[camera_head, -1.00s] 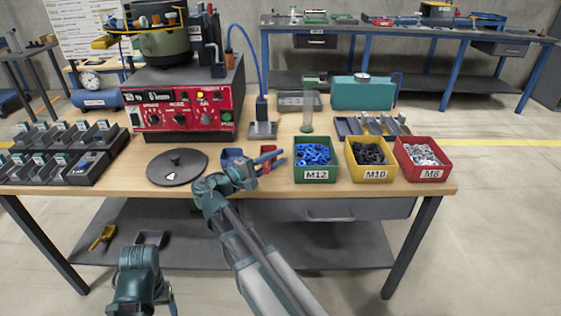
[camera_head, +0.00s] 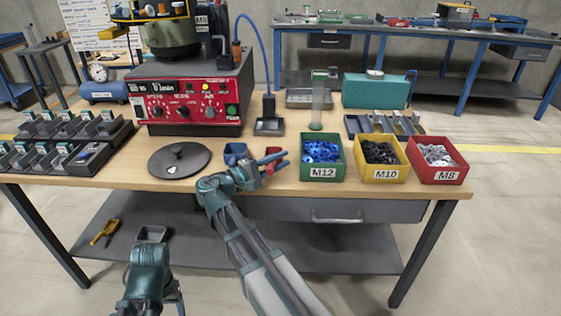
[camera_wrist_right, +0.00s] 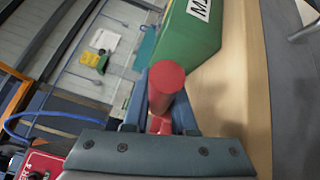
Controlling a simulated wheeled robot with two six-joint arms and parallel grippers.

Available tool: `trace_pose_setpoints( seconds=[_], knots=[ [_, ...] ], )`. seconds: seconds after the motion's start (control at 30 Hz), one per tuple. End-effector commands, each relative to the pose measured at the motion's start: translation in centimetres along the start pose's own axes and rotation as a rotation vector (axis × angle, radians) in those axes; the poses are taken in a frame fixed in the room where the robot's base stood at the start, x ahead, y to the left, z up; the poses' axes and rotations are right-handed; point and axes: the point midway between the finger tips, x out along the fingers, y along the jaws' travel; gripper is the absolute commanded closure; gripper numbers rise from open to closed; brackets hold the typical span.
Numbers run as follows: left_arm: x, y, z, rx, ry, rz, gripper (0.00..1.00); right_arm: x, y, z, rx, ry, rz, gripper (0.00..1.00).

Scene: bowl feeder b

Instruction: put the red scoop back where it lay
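The red scoop shows in the wrist view as a round red handle (camera_wrist_right: 166,82) between the two blue fingers of my right gripper (camera_wrist_right: 166,105). The fingers look closed on it. In the head view my right gripper (camera_head: 272,161) is at the table's front, left of the green M12 bin, with a bit of red beside the fingers. The scoop's bowl is mostly hidden, and I cannot tell whether it touches the table. My left arm (camera_head: 150,268) is low in front of the table. Its fingers cannot be made out.
The green M12 bin (camera_head: 322,172), yellow M10 bin (camera_head: 380,174) and red M8 bin (camera_head: 439,175) stand right of the gripper. A blue item (camera_head: 235,151) is just behind it. A dark round lid (camera_head: 179,159) lies to the left. Bare table (camera_head: 262,188) shows at the front edge.

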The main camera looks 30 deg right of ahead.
Motion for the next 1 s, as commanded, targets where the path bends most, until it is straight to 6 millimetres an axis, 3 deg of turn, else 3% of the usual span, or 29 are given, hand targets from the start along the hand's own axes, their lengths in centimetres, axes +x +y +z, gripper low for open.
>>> trace_pose_setpoints(
  seconds=[0.03,0.17,0.53,1.0],
  knots=[
    [0.0,0.0,0.0,0.000,0.000,0.000,0.29,0.0,0.0,0.0,0.000,0.000,0.000,0.67],
    [0.0,0.0,0.0,0.000,0.000,0.000,0.29,0.0,0.0,0.0,0.000,0.000,-0.001,0.46],
    [-0.6,-0.1,0.0,0.000,0.000,0.000,0.29,0.0,0.5,0.2,0.000,0.000,0.000,0.46],
    [-0.1,0.0,0.0,0.000,0.000,0.000,0.29,-9.0,0.3,0.0,0.000,0.003,0.001,0.46]
  ],
)
